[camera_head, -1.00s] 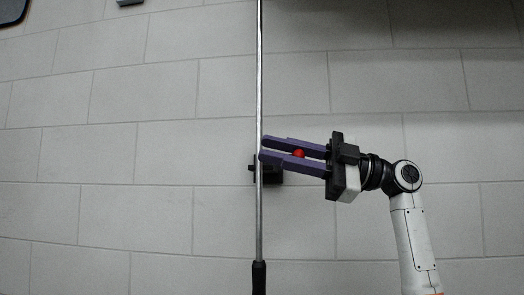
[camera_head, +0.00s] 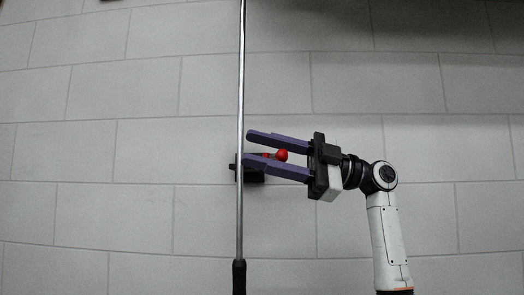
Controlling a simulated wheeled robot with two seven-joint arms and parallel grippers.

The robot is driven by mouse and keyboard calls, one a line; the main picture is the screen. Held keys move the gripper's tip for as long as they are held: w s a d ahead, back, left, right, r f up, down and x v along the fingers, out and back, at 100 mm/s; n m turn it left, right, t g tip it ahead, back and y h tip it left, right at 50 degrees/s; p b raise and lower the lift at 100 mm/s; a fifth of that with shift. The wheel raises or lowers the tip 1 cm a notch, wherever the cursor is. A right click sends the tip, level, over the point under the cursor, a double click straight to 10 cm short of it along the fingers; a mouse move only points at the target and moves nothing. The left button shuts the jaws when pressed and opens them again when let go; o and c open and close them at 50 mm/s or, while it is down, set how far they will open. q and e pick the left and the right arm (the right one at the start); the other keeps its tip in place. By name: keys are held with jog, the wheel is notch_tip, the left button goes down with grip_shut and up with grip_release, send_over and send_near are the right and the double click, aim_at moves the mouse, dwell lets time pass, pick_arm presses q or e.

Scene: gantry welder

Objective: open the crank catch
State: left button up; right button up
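The crank catch (camera_head: 251,177) is a small dark block on the wall beside and partly behind a vertical rod. Its red ball knob (camera_head: 281,155) sticks out to the right, with a bit of red at the crank to its left. My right gripper (camera_head: 246,148) comes in from the right with two purple fingers, one above and one below the knob. The fingers are spread, with visible gaps around the knob. The lower finger covers part of the catch. My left gripper is not in view.
A long thin metal rod (camera_head: 241,80) runs top to bottom just left of my fingertips, with a black grip (camera_head: 239,275) at its lower end. Behind is a pale tiled surface (camera_head: 120,220), clear on the left.

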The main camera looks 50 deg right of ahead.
jog(key=b+v, duration=0.2)
jog(key=v, duration=0.8)
jog(key=shift+s, duration=0.15)
jog(key=shift+d, duration=0.1)
